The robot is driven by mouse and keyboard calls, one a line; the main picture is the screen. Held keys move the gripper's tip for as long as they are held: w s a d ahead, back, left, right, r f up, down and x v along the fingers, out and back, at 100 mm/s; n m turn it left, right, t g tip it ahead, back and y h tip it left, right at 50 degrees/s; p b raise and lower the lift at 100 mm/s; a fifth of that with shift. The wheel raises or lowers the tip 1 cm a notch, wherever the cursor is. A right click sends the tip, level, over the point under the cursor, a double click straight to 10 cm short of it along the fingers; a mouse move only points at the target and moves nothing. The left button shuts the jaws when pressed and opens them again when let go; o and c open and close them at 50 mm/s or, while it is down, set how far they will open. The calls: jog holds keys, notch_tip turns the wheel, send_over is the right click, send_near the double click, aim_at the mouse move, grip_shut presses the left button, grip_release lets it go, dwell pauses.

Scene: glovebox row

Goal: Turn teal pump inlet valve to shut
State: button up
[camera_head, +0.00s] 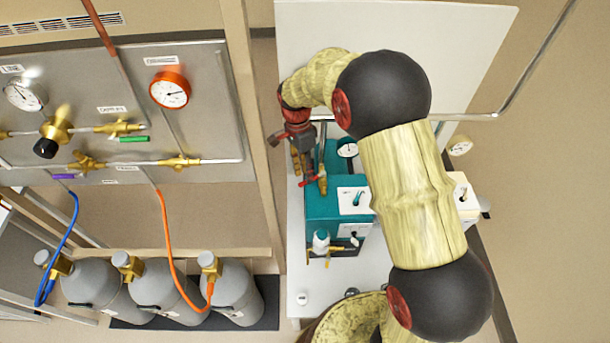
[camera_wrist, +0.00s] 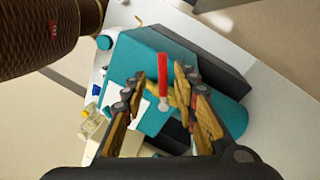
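The teal pump (camera_head: 318,206) stands on the white bench, partly hidden by my arm. Its inlet valve has a brass body (camera_head: 322,180) and a red lever handle (camera_head: 309,182). My gripper (camera_head: 299,168) is beside the valve at the pump's upper left in the head view. In the wrist view, the teal pump (camera_wrist: 138,52) fills the middle. The red handle (camera_wrist: 163,78) runs lengthwise between the two fingers of my gripper (camera_wrist: 160,84), with a gap on each side. The gripper is open and holds nothing. Contact with the brass body cannot be told.
A second fitting (camera_head: 321,243) stands on the pump's front side. A cream-coloured unit (camera_head: 465,200) is right of the pump. A gas panel (camera_head: 205,110) with gauges and grey cylinders (camera_head: 235,290) stand to the left. Bare bench (camera_head: 375,280) lies in front of the pump.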

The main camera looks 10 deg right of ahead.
notch_tip(320, 180, up, 7)
jog(key=shift+r, duration=0.2)
jog(key=shift+c, duration=0.4)
